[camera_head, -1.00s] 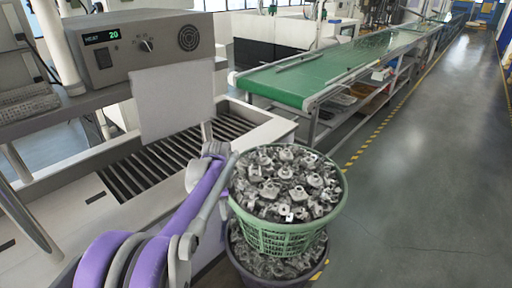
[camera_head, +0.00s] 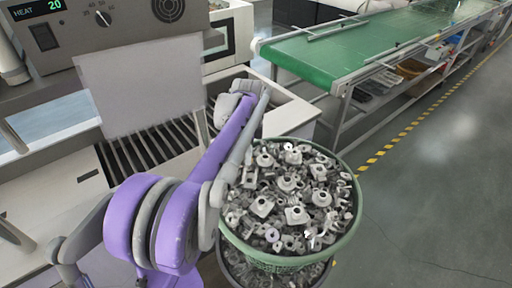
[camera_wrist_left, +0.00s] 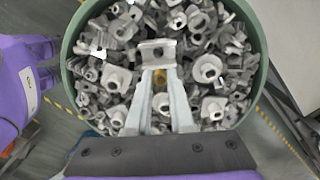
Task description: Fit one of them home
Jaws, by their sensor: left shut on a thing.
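My left gripper (camera_wrist_left: 160,85) is shut on a grey metal part (camera_wrist_left: 155,52) with a hole in it, over the basket in the left wrist view. In the head view the arm reaches up beside the basket, and its fingertips cannot be made out. The green basket (camera_head: 345,235) is heaped with similar grey metal fittings, lying at all angles; its rim also shows in the left wrist view (camera_wrist_left: 68,60). The tank (camera_head: 285,118) with a slatted grey rack (camera_head: 150,150) stands behind the arm. My right gripper is not in view.
A control box (camera_head: 125,22) reading HEAT 20 stands above the tank, with a pale blank panel (camera_head: 140,85) below it. A green conveyor (camera_head: 350,45) runs behind. A second dark basket (camera_head: 245,272) is under the green one. Floor to the right is clear.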

